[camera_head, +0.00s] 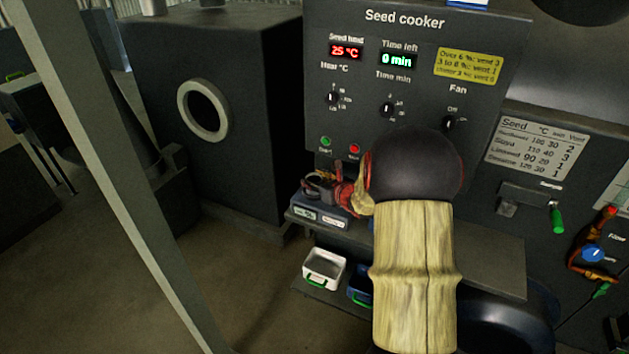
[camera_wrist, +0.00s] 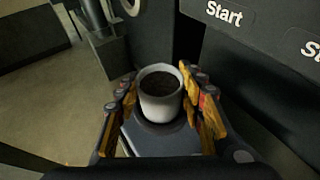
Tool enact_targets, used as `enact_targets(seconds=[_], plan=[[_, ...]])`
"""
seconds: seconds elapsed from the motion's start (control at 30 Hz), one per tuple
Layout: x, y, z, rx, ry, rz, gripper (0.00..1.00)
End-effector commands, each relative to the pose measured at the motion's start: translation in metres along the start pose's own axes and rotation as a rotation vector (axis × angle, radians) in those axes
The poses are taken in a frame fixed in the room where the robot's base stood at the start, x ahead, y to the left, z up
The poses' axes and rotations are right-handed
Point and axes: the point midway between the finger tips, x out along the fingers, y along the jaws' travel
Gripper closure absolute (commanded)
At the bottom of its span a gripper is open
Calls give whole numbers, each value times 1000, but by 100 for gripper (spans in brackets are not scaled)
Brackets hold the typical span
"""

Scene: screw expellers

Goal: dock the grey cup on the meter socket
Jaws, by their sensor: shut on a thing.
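The grey cup (camera_wrist: 160,106) is upright in the wrist view, pale outside and filled with dark grainy matter. My gripper (camera_wrist: 158,88) is shut on it, with a yellow-and-dark finger on each side. The meter (camera_wrist: 160,145) is a blue-grey box right below the cup. A dark round ring, which looks like its socket, shows around the cup's foot. I cannot tell whether the cup touches it. In the head view my gripper (camera_head: 332,190) is just above the meter (camera_head: 308,214), whose small display faces front. My arm hides part of that area.
The seed cooker panel (camera_head: 420,60) rises behind my gripper, with green and red buttons close above it. A white tray with a green handle (camera_head: 323,268) and a partly hidden blue one (camera_head: 360,285) sit on the lower shelf. A slanted post (camera_head: 105,170) stands at left.

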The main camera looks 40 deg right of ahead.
Motion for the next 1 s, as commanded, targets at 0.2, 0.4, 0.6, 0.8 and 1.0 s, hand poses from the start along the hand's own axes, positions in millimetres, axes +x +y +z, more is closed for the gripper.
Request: enact_targets(seconds=[0.2, 0.4, 0.6, 0.8, 1.0], plan=[[1, 0, -1, 0, 0, 0, 55], [1, 0, -1, 0, 0, 0, 53], [-3, 0, -1, 0, 0, -1, 53], [-18, 0, 0, 0, 0, -1, 53], [-33, 0, 0, 1, 0, -1, 53]])
